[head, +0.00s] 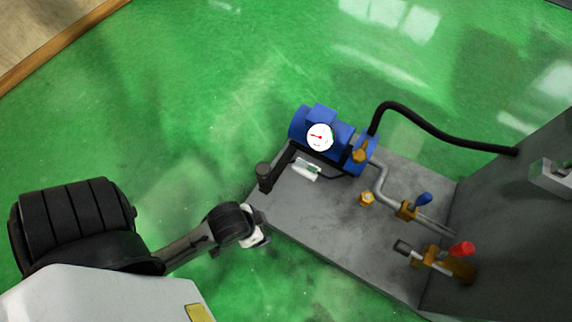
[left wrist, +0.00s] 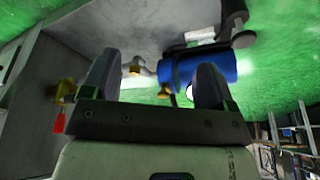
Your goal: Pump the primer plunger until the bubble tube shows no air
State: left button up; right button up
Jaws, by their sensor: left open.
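A black upright knob (head: 264,175), which looks like the primer plunger, stands at the left corner of the grey plate. In the left wrist view a dark cylinder with a round end (left wrist: 236,22) looks like the same part. A small pale tube with some green (head: 306,169), probably the bubble tube, lies beside the blue pump; its contents are too small to read. My left gripper (head: 262,240) is open and empty by the plate's near-left edge, apart from the knob. Its two fingers (left wrist: 155,82) show in the left wrist view. My right gripper is out of view.
The blue pump (head: 345,142) carries a white dial gauge (head: 319,137). A black hose (head: 430,128) runs to a grey cabinet (head: 520,230). Brass valves with a blue handle (head: 424,199) and a red handle (head: 462,249) stand on the plate (head: 318,225). Green floor is clear around.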

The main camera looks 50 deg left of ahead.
pick_arm(q)
jog(key=shift+d, duration=0.25)
jog(key=shift+c, duration=0.2)
jog(key=shift+a, duration=0.3)
jog(key=c, duration=1.2)
grip_shut()
jog(key=shift+d, duration=0.1)
jog(key=shift+d, duration=0.15)
jog(key=shift+a, duration=0.2)
